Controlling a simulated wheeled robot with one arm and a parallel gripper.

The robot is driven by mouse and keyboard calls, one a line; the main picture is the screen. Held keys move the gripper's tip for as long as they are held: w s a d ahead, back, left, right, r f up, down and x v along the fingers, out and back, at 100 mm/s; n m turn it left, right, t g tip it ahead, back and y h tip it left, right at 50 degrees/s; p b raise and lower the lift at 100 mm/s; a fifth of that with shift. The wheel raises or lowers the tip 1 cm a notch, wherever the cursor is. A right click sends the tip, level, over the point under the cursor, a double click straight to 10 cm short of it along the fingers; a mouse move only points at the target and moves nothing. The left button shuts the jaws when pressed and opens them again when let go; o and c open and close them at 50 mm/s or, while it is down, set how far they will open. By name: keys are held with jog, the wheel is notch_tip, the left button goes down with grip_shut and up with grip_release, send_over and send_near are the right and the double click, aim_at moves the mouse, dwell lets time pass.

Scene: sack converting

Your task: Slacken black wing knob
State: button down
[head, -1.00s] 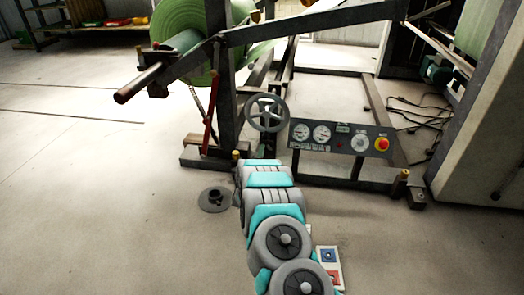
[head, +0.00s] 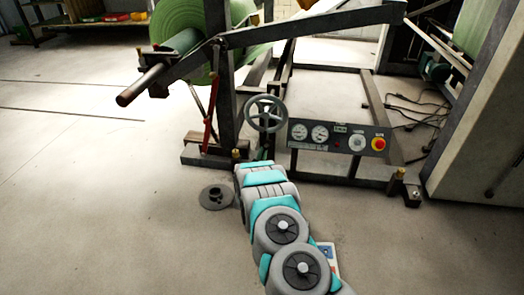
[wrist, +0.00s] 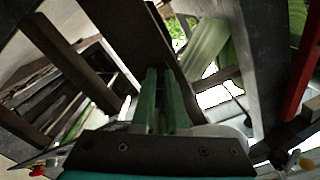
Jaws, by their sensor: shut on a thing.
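My gripper (wrist: 161,75) shows in the wrist view as two green fingers, close together with a narrow gap. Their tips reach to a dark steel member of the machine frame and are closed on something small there. The black wing knob cannot be made out apart from the dark steel; the fingers cover that spot. In the head view my arm reaches forward to the frame, below the grey handwheel (head: 265,113). The gripper's grip is too small and covered to read there.
A gauge panel (head: 340,137) with a red button stands right of the handwheel. A green roll (head: 180,22) sits on a shaft (head: 145,83) at upper left. A round dark floor piece (head: 216,197) lies left of my arm. Cables lie at right. The floor at left is clear.

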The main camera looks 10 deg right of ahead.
jog(key=d+n+p, duration=0.1)
jog(key=n+p, duration=0.2)
jog(key=n, duration=0.5)
jog(key=r+n+p, duration=0.1)
jog(key=n+p, duration=0.2)
jog(key=n, duration=0.5)
jog(key=s+d+n+p, duration=0.1)
jog(key=n+p, duration=0.2)
jog(key=n, duration=0.5)
jog(key=shift+d+r+n+p, duration=0.15)
jog(key=shift+d+n+p, duration=0.15)
jog(key=shift+p, duration=0.05)
jog(key=c, duration=0.9)
grip_release()
jog(key=shift+c, duration=0.2)
jog(key=v, duration=0.7)
jog(key=shift+s, duration=0.35)
